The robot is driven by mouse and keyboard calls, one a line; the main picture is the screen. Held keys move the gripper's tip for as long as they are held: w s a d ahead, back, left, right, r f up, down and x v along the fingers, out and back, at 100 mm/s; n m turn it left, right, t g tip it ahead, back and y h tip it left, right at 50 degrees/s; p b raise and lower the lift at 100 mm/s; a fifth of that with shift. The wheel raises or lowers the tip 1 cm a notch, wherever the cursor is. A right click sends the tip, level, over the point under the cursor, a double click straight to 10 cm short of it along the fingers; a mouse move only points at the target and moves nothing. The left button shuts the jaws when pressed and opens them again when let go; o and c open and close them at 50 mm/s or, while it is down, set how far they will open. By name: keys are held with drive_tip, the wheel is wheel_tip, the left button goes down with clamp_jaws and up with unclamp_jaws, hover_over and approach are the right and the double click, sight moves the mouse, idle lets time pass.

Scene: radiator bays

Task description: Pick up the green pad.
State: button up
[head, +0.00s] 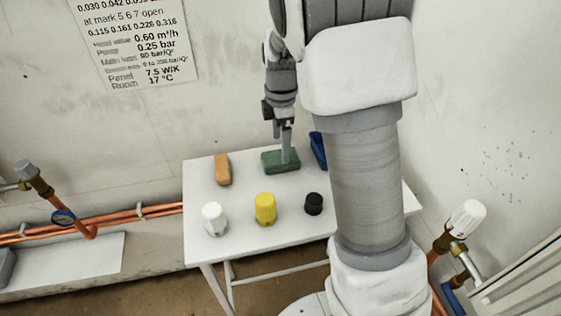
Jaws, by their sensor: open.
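The green pad (272,163) lies flat on the white table (240,245), towards the back and middle. My gripper (288,160) points straight down at the pad, its fingers over the pad's right part. The fingers overlap the pad in the head view, and I cannot tell whether they straddle it or only stand above it. The gripper is open, and the pad rests on the table. The fingers hide a small part of the pad.
An orange-brown block (222,169) lies left of the pad, and a blue object (318,150) is close on its right, partly behind my arm. White (214,218), yellow (265,208) and black (313,204) knobs stand in front. Copper pipes (130,214) run along the left wall.

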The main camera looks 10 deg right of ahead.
sight(280, 156)
wheel_tip(280, 156, down, 5)
drive_tip(key=shift+a+r+b, duration=0.1)
drive_tip(key=shift+b, duration=0.6)
drive_tip(key=shift+c, duration=0.3)
drive_tip(key=c, duration=1.2)
drive_tip(key=shift+r, duration=0.1)
drive_tip(key=shift+r, duration=0.55)
drive_tip(key=r, duration=0.1)
drive_tip(key=r+p, duration=0.1)
drive_tip(key=d+r, duration=0.1)
drive_tip(key=shift+s+r+p, duration=0.3)
drive_tip(key=shift+r, duration=0.05)
drive_tip(key=s+d+r, duration=0.1)
drive_tip(key=d+r, duration=0.1)
drive_tip(key=d, duration=0.1)
drive_tip(key=s+d+r+p, duration=0.1)
drive_tip(key=s+d+r, duration=0.1)
drive_tip(key=d, duration=0.1)
drive_tip(key=s+d+r, duration=0.2)
drive_tip(key=d, duration=0.1)
drive_tip(key=shift+s, duration=0.25)
